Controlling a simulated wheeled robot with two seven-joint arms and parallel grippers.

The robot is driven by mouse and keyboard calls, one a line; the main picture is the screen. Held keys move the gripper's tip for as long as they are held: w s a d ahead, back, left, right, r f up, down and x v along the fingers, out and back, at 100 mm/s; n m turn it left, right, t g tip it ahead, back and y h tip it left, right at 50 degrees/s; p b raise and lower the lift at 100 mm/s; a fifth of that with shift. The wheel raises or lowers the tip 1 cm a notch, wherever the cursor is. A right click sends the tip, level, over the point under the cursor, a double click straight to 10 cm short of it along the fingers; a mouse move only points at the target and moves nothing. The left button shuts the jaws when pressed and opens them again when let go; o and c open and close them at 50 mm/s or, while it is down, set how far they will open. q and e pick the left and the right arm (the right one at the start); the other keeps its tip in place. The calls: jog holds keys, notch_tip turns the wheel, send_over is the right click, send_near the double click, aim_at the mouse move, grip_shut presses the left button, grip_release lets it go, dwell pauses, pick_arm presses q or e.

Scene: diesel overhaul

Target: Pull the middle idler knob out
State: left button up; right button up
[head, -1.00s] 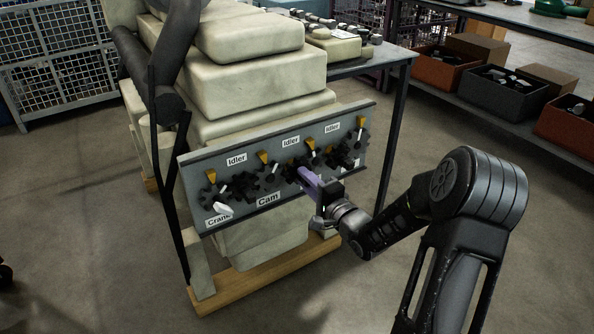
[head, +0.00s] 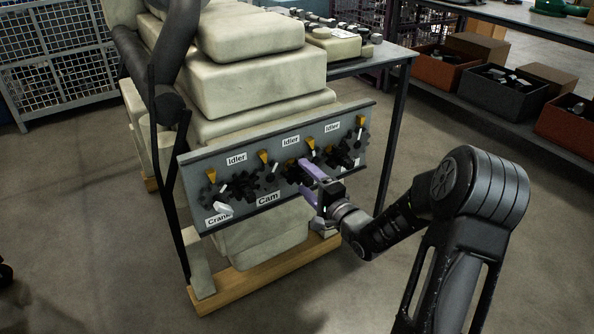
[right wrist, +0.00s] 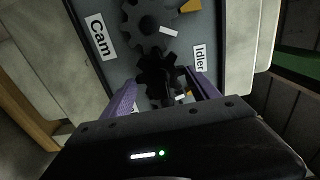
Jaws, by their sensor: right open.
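The grey gear panel (head: 225,165) stands on the front of a pale engine block and carries a row of dark gears. Three Idler labels, a Cam label and a Crank label mark it. The middle Idler label (head: 291,141) is above my right gripper (head: 304,178). That gripper is open, its purple fingers apart and pointing at the panel. In the right wrist view a dark gear (right wrist: 160,75) shows between and beyond the fingertips. A small dark part with a pale tip (right wrist: 182,97) lies low between the fingers. The middle idler knob is not clearly distinguishable. My left gripper is not seen.
Orange pointers (head: 263,158) stand along the panel close to the gears. A wooden base (head: 265,272) lies under the block. A workbench stands behind, and a shelf with bins (head: 503,92) is at right. The floor in front is clear.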

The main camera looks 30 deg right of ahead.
jog(key=shift+s, duration=0.15)
jog(key=s+p, duration=0.1)
jog(key=s, duration=0.5)
jog(key=shift+s, duration=0.35)
